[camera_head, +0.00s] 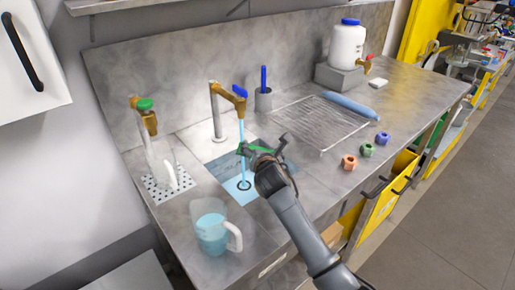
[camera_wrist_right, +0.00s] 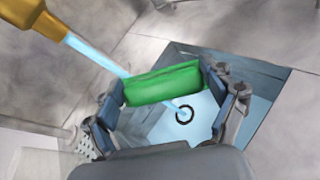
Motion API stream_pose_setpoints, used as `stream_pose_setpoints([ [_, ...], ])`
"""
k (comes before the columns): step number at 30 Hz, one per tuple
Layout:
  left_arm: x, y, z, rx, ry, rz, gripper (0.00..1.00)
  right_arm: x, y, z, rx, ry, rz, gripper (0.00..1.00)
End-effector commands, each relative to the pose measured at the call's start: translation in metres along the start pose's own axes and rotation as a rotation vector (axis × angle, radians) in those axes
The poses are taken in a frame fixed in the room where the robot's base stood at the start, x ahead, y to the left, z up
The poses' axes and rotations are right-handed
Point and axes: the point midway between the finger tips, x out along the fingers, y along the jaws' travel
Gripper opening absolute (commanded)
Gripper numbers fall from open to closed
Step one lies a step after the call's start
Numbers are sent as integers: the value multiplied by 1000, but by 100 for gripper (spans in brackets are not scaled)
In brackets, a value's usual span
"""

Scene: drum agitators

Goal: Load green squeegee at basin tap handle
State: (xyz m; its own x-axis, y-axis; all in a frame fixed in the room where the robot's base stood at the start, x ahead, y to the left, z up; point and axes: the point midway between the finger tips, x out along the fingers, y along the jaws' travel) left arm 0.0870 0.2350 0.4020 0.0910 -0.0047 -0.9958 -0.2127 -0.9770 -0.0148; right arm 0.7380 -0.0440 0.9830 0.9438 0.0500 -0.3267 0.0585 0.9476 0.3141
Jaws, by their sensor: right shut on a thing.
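My right gripper (camera_head: 262,147) is over the basin (camera_head: 222,166) and is shut on the green squeegee (camera_wrist_right: 163,83). In the right wrist view the green bar lies crosswise between the two fingers. The squeegee shows only as a thin green strip (camera_head: 255,148) in the head view. The basin tap (camera_head: 221,95) is brass with a blue handle (camera_head: 240,90). Water runs from its spout down beside the squeegee into the basin. The handle is above and left of my right gripper. My left gripper is not in view.
A clear jug of blue water (camera_head: 213,229) stands at the front left. A second tap with a green handle (camera_head: 144,104) is above a perforated drain plate (camera_head: 155,189). A wire rack (camera_head: 318,118), coloured nuts (camera_head: 349,162) and a white jug (camera_head: 346,45) are to the right.

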Motion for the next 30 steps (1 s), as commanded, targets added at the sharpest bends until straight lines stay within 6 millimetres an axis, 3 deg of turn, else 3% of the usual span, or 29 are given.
stream_pose_setpoints([
  [1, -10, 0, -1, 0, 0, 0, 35, -6, 0, 4, -2, -1, 0, 34],
  [16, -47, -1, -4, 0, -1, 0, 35, -43, -11, -7, 0, 1, 1, 34],
  [30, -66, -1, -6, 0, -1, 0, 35, -67, -19, -15, 0, -2, 2, 34],
])
